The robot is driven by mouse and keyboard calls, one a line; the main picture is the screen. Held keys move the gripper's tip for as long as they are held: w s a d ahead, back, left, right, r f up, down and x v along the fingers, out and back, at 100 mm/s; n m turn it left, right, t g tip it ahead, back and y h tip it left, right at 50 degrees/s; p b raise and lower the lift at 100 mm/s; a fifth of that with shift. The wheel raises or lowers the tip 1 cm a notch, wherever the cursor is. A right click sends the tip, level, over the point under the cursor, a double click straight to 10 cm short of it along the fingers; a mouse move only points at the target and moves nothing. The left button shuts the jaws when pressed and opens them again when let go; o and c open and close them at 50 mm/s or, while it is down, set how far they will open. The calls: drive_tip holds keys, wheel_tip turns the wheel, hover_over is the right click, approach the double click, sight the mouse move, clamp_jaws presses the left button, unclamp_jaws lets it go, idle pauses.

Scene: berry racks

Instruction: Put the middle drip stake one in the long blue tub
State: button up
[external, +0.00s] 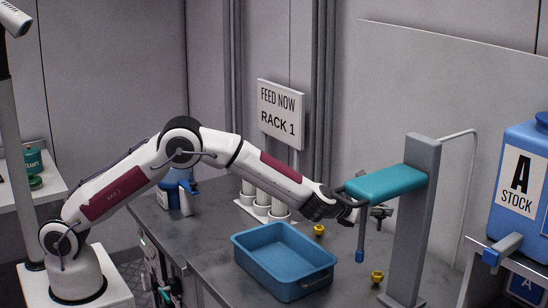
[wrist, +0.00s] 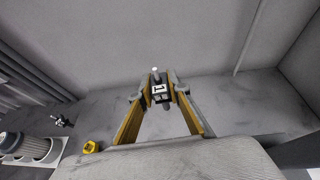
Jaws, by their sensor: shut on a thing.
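My gripper (external: 370,211) reaches out to the right of the long blue tub (external: 262,276), above the bench. In the wrist view my gripper (wrist: 160,95) is shut on a small dark drip stake (wrist: 159,88) with a white label and a pale pin pointing up. The held stake also shows dark just past my fingers in the external view (external: 382,213), partly hidden near the teal slab. The tub is open at the top and its visible inside looks empty. Another small dark piece (wrist: 61,119) lies at the left in the wrist view; I cannot tell if it is a stake.
Yellow knobs (external: 319,230) (external: 377,277) sit on the bench. White cups (external: 262,205) stand behind the tub.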

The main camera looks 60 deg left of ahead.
sight(379, 228)
drive_tip(key=shift+f, duration=2.4)
drive_tip(key=shift+f, duration=2.3)
drive_tip(key=shift+f, duration=0.2)
drive_tip(key=o, duration=0.8)
drive_tip(key=shift+s, duration=0.15)
drive_tip(key=shift+v, duration=3.8)
drive_tip(key=shift+d+r, duration=0.1)
drive_tip(key=shift+d, duration=0.05)
